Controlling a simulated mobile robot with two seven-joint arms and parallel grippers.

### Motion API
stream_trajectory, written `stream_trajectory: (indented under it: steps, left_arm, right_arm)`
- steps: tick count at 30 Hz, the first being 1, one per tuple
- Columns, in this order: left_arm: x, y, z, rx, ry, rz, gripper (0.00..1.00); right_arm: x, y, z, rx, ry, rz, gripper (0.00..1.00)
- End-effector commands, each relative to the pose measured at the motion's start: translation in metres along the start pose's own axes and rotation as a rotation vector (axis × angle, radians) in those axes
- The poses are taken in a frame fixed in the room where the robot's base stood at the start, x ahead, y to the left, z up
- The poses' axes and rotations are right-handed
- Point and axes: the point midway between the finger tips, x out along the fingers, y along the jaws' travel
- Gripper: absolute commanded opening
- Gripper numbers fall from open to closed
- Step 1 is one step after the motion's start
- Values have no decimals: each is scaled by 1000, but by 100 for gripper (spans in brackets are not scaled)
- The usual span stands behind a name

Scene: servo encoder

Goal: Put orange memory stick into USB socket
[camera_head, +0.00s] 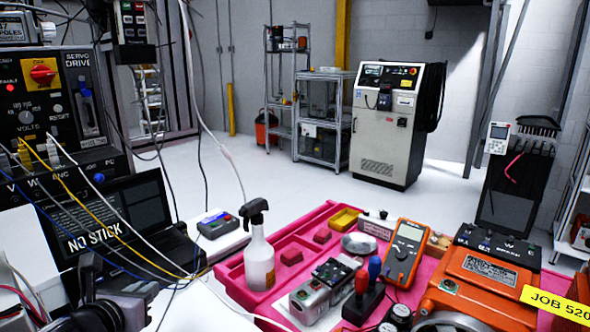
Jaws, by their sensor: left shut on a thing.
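My left gripper (92,280) is dark and low at the left, in front of the open laptop (110,217). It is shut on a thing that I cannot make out. The laptop screen reads "NO STICK". I cannot pick out the orange memory stick or the USB socket; the gripper, arm and cables cover part of that area. My right gripper is not in view.
Blue, yellow and white cables hang from the servo drive (82,88) across the laptop. A spray bottle (259,255), a multimeter (404,252) and an orange motor unit (487,280) stand around the pink tray (232,272).

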Motion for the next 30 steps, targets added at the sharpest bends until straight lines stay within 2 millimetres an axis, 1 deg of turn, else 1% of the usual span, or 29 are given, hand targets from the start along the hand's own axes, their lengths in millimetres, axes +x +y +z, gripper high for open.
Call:
stream_trajectory:
  steps: [1,3,6,10,12,15,19,30]
  left_arm:
    - [-9,-15,-15,-1,6,-17,0]
    - [-22,-31,-29,3,6,-29,0]
    - [-42,-49,-46,4,4,-32,0]
    - [-66,-63,-58,1,2,-20,0]
    - [-75,-67,-62,-1,1,-9,0]
    - [-85,-69,-65,-3,0,3,0]
    - [-90,-70,-66,-2,-3,11,0]
    - [-90,-70,-66,-1,-2,12,0]
  right_arm:
    - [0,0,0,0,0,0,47]
    - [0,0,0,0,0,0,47]
    - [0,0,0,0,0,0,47]
    - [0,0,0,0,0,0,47]
    - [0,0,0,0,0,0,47]
    - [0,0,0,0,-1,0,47]
    - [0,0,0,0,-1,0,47]
    - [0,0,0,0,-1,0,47]
